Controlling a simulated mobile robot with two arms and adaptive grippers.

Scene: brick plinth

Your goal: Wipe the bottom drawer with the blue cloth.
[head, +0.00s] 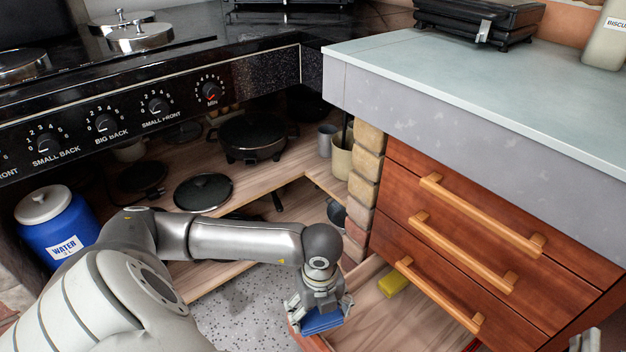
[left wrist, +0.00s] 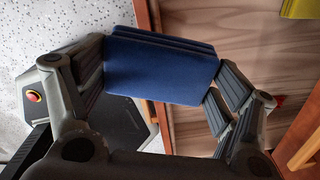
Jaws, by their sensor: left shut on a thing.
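The bottom drawer (head: 375,325) is pulled out, and its pale wooden floor shows at the bottom of the head view. It also shows in the left wrist view (left wrist: 215,125). My left gripper (head: 321,306) is shut on the blue cloth (head: 322,321), a folded dark-blue pad. In the left wrist view the cloth (left wrist: 160,68) sits between the two fingers, over the drawer's left edge. I cannot tell whether the cloth touches the drawer.
A yellow item (head: 393,283) lies in the drawer towards the back. Wooden handles (head: 460,250) stick out from the closed drawers above. The grey-blue counter (head: 480,90) overhangs them. A blue water canister (head: 58,228) and a black pan (head: 252,135) stand at the left.

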